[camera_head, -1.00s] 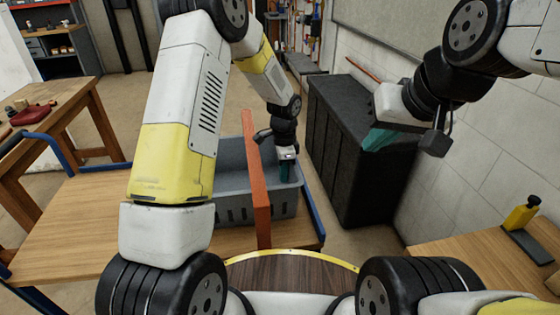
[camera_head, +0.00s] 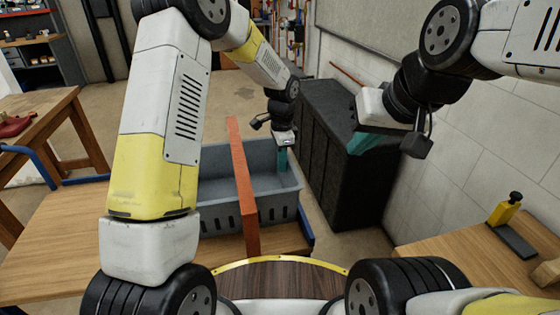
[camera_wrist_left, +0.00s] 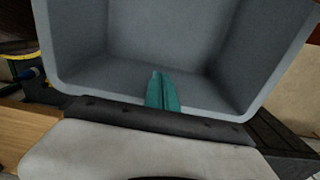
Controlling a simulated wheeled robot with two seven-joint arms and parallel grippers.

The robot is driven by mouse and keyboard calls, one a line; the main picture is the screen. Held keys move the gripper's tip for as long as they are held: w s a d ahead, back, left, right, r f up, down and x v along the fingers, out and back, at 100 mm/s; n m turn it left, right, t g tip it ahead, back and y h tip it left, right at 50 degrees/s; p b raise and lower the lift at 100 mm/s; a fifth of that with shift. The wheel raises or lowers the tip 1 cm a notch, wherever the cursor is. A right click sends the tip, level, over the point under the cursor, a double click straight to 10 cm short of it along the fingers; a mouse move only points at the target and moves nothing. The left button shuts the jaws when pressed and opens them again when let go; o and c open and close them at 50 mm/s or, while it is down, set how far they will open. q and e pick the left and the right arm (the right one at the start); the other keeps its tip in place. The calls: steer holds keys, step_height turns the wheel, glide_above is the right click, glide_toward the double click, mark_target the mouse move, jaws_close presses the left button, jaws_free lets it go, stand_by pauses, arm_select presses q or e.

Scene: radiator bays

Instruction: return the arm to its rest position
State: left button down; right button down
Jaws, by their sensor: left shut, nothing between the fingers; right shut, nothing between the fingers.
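My left gripper (camera_head: 281,160) has teal fingers and hangs over the grey crate (camera_head: 220,222) near its far right part. Its fingers are shut and empty. In the left wrist view the fingers (camera_wrist_left: 160,92) point down into the crate (camera_wrist_left: 200,30), whose visible floor is bare. My right gripper (camera_head: 362,143) is at the upper right, in front of the black cabinet. Its teal fingers are together with nothing seen in them. My left arm's large white and yellow links cover part of the view at the left.
An orange-red bar (camera_head: 243,185) stands across the crate. The crate rests on a wooden cart (camera_head: 50,235) with blue rails. A black cabinet (camera_head: 345,185) stands right of the crate. A wooden bench (camera_head: 480,260) at the lower right carries a yellow and black tool (camera_head: 505,212).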

arm_select(q)
steer(key=s+a+r+n+t, duration=0.1)
steer(key=s+a+r+n, duration=0.15)
steer(key=r, duration=0.35)
steer(key=s+a+r+n+t+h, duration=0.1)
steer(key=s+a+r+n, duration=0.1)
steer(key=s+a+r, duration=0.3)
steer(key=s+a+r+n+t, duration=0.1)
steer(key=s+a+r+n, duration=0.1)
steer(key=r, duration=0.5)
steer(key=s+a+r+n+t, duration=0.1)
steer(key=s+n, duration=0.3)
steer(key=s, duration=0.4)
steer(key=s+a+r+n+t+h, duration=0.1)
steer(key=s+a+r+n, duration=0.3)
steer(key=s, duration=0.4)
steer(key=shift+s+a+r+t, duration=0.15)
steer(key=shift+s+r+t, duration=0.05)
steer(key=shift+t, duration=0.4)
